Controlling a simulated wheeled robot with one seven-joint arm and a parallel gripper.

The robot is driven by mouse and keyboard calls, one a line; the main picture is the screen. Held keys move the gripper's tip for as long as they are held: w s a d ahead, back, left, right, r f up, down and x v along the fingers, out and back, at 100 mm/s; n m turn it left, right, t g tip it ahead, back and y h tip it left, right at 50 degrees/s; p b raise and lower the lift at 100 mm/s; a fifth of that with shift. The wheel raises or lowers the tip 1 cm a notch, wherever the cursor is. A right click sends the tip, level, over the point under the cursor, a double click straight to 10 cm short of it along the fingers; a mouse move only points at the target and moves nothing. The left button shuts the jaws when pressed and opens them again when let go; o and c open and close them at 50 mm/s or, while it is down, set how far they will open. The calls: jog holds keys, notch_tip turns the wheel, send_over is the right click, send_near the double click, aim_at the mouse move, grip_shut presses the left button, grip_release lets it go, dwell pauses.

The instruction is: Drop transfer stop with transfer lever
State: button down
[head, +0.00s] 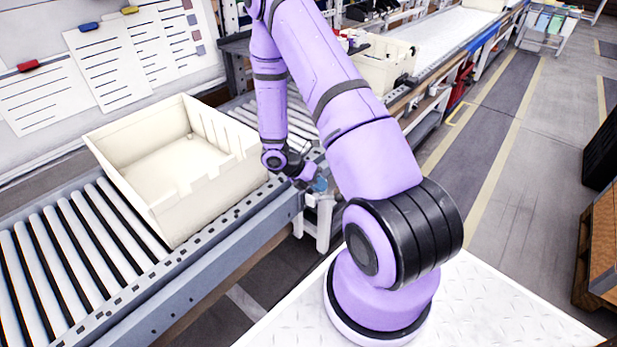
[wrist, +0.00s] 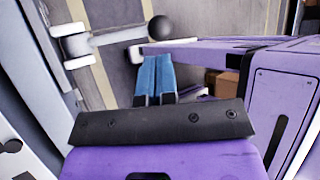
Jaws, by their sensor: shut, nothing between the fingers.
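The transfer lever (wrist: 120,36) is a pale rod with a black ball knob (wrist: 160,27) at its end; it shows in the wrist view, running from a white bracket at the left. My gripper (wrist: 154,60) has blue fingers, shut and empty, with their tips just below the knob in the picture. I cannot tell whether they touch the lever. The transfer stop is not clearly visible.
A large cream bin (head: 195,205) sits on the roller conveyor (head: 75,250), left of my arm. Another cream bin (head: 383,68) stands on the far line. A whiteboard with papers (head: 110,60) is behind. Open floor (head: 500,150) lies to the right.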

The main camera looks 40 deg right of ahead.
aim_at(326, 198)
jog(key=shift+x, duration=2.4)
jog(key=shift+f, duration=0.15)
